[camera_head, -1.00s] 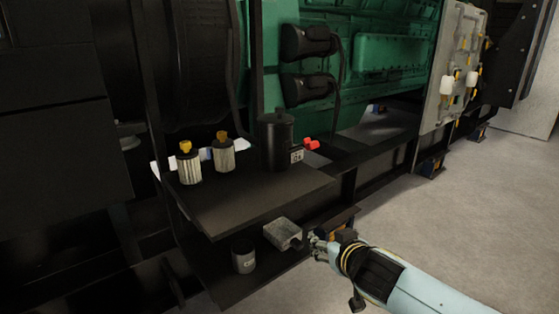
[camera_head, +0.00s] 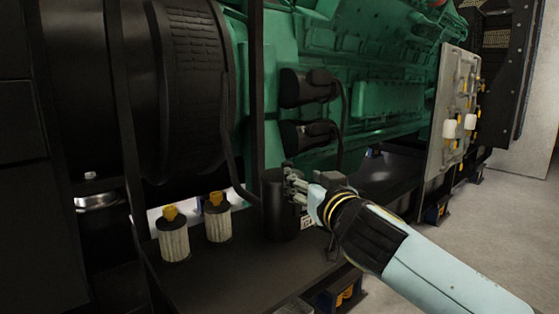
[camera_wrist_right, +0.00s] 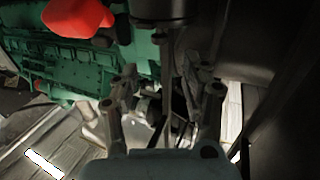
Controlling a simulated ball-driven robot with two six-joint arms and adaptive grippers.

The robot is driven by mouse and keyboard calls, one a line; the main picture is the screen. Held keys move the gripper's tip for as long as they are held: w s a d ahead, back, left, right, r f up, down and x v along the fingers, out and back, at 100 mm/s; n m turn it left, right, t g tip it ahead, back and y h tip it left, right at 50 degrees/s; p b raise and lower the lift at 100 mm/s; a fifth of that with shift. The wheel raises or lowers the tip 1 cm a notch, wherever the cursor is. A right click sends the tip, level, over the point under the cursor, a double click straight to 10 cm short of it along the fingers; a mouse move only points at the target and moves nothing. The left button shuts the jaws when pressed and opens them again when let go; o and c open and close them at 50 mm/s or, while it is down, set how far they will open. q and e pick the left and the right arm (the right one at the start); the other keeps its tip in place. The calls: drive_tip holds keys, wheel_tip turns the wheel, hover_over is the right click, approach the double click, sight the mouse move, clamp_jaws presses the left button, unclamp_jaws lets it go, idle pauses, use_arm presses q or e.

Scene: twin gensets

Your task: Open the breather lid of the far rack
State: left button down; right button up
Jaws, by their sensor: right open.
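A black canister (camera_head: 277,215), likely the breather, stands on the dark upper shelf (camera_head: 222,280) before the green engine. Its top and right side are partly hidden behind my right gripper. My right gripper (camera_head: 292,184) is at the canister's upper right; I cannot tell whether it touches. In the right wrist view the gripper (camera_wrist_right: 167,95) shows spread fingers, with nothing clearly held. A black round body (camera_wrist_right: 165,12) and a red part (camera_wrist_right: 76,16) show at the top of that view. I cannot tell whether a lid is open. My left gripper is out of view.
Two pale ribbed filters with yellow tops (camera_head: 172,236) (camera_head: 217,217) stand left of the canister. Black engine parts with cables (camera_head: 306,86) lie behind it. A grey panel with yellow and white fittings (camera_head: 455,110) stands at the right. Grey floor is clear at right.

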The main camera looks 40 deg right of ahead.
sight(286, 163)
drive_tip(key=x, duration=1)
drive_tip(key=shift+w+p, duration=0.1)
drive_tip(key=shift+p, duration=0.3)
drive_tip(key=shift+w+d, duration=0.15)
drive_tip(key=shift+w, duration=0.25)
drive_tip(key=shift+c, duration=0.3)
drive_tip(key=c, duration=0.9)
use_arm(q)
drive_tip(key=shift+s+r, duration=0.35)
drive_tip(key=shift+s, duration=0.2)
use_arm(e)
clamp_jaws()
drive_tip(key=shift+w+f, duration=0.1)
drive_tip(key=shift+f, duration=0.05)
